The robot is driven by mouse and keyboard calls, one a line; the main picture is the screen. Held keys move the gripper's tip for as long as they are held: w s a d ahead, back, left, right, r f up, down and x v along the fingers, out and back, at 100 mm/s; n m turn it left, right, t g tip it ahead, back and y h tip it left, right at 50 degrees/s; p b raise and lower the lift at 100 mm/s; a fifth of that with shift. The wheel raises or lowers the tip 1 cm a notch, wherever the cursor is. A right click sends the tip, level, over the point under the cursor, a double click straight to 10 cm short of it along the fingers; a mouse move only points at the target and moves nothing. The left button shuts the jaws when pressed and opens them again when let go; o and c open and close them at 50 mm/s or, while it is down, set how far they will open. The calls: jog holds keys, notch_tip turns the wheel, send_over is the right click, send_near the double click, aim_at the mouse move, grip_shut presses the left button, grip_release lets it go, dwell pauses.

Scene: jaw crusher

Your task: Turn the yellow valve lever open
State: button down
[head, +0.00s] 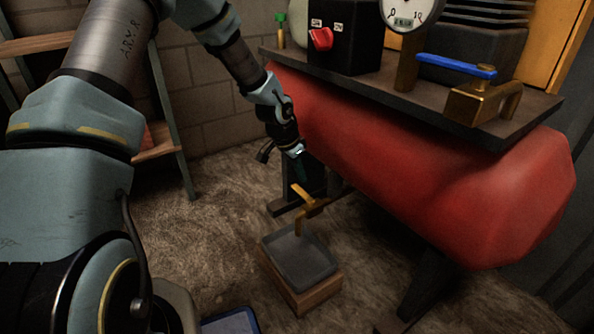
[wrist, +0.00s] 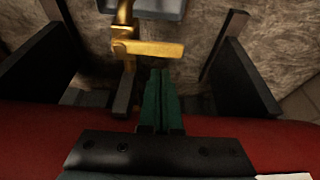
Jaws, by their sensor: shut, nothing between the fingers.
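The yellow valve lever (head: 303,192) sits on a brass drain valve under the red tank, above a grey tray. In the wrist view the lever (wrist: 150,48) lies crosswise, pointing right from the brass valve body (wrist: 124,32). My gripper (head: 300,172) reaches down beside the tank, close to the lever. In the wrist view its green fingers (wrist: 160,78) are together and empty, with their tips just below the lever's free end in the picture. I cannot tell whether they touch it.
The red tank (head: 420,165) fills the right side, with a blue-handled valve (head: 456,66), a gauge (head: 404,14) and a black switch box (head: 345,40) on its top plate. The grey tray (head: 298,258) rests on a wooden block (head: 305,294). A shelf stands left.

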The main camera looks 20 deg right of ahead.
aim_at(303, 194)
jog(key=shift+b+x, duration=0.5)
jog(key=shift+x, duration=1.35)
